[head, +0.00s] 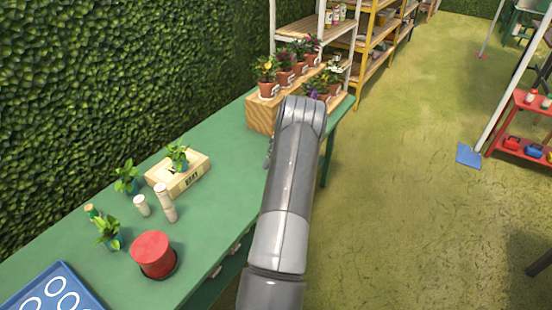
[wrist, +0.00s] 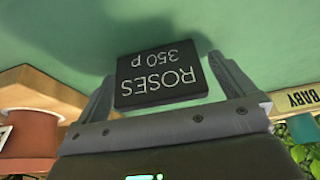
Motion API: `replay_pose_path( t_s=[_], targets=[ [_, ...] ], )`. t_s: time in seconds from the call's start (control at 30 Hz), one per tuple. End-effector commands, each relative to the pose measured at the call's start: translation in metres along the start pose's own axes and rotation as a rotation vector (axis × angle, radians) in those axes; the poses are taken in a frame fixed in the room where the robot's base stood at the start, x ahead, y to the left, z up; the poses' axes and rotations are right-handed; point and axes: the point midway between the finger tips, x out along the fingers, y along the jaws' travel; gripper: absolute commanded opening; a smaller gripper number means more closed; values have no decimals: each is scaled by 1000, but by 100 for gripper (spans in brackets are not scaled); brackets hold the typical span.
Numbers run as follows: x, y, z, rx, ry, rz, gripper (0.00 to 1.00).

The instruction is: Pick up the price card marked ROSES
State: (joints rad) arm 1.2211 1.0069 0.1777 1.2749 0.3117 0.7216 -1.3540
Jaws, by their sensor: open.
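The black price card marked ROSES 350 p (wrist: 160,76) shows upside down in the wrist view, with white lettering, close to the green table top (wrist: 250,25). My gripper (wrist: 165,78) is open, with one grey finger on each side of the card. The card fills most of the space between the fingers; I cannot tell whether either finger touches it. In the head view the card is hidden behind my arm, and only a small part of my gripper (head: 268,152) shows at the arm's left edge.
A wooden crate (head: 262,118) with several potted flowers stands at the table's far end. A pale box (head: 163,190) with a plant lies left of my arm, beside small bottles (head: 166,205). A red cylinder (head: 153,255) and blue tray (head: 70,285) are nearer. A hedge borders the left.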

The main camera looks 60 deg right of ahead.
Motion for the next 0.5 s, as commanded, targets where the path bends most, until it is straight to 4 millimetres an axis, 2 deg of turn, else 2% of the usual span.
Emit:
replay_pose_path(
  t_s=[0.2, 0.5],
  targets=[
    [0, 0, 0, 0, 0, 1, 98],
    [0, 0, 0, 1, 1, 1, 74]
  ],
)
